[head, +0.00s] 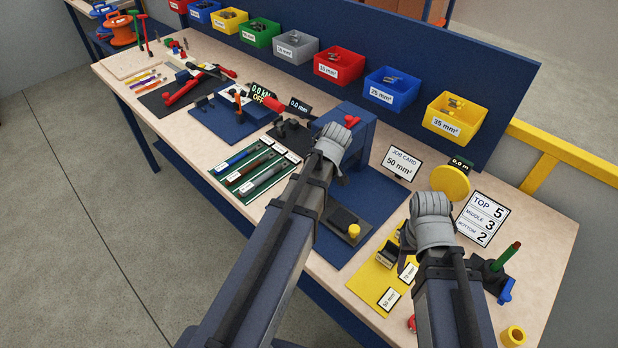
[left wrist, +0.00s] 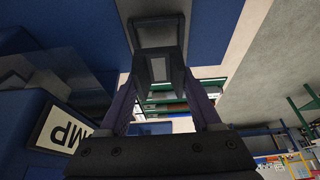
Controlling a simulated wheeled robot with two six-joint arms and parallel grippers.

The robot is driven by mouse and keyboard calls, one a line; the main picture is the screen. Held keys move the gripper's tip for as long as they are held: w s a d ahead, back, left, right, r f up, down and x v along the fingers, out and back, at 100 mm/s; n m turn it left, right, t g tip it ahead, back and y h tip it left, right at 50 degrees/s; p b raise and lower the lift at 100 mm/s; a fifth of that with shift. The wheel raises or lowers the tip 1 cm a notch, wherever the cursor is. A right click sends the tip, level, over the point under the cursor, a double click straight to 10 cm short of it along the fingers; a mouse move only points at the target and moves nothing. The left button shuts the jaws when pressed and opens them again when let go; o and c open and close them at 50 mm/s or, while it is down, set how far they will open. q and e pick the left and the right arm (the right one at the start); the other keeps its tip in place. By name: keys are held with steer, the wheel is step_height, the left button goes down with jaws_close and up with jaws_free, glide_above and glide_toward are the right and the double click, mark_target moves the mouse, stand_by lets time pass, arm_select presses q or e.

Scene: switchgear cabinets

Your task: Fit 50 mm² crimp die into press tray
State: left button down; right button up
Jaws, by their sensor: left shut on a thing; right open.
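My left gripper (left wrist: 162,82) is shut on a dark block (left wrist: 157,70) with a pale face; I cannot tell whether it is a die or part of the press tray. In the head view its fingers are hidden behind my arm, beside the blue press (head: 362,128). A dark plate (head: 338,214) with a yellow knob (head: 353,231) lies on the blue mat, partly covered by my arm. Crimp dies (head: 388,252) stand there, partly hidden. A 50 mm² label (head: 389,299) lies at the mat's front.
A job card (head: 401,163) reads 50 mm². Coloured bins (head: 338,66) line the back panel. Tools on a green mat (head: 250,172) lie left of my left arm. A yellow disc (head: 450,182) and a number card (head: 482,218) stand near my right arm.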

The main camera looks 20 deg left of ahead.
mark_target(406, 281)
arm_select(q)
steer(key=shift+f+b, duration=1.8)
steer(key=shift+f, duration=0.25)
arm_select(e)
steer(key=shift+f, duration=2.05)
arm_select(q)
steer(key=shift+s+d+f, duration=0.1)
steer(key=shift+s, duration=0.05)
arm_select(e)
steer(key=shift+s+d+f, duration=0.1)
steer(key=shift+f, duration=0.05)
arm_select(q)
steer(key=shift+c, duration=0.3)
jaws_free()
steer(key=shift+s, duration=0.15)
steer(key=shift+o, duration=0.3)
steer(key=shift+d+r+p, duration=0.2)
steer(key=shift+r+p, duration=0.45)
steer(key=shift+r, duration=0.05)
arm_select(e)
steer(key=shift+r, duration=0.8)
arm_select(q)
steer(key=p+v, duration=0.6)
steer(key=shift+r, duration=0.35)
arm_select(e)
step_height(406, 281, up, 6)
steer(key=shift+f, duration=0.1)
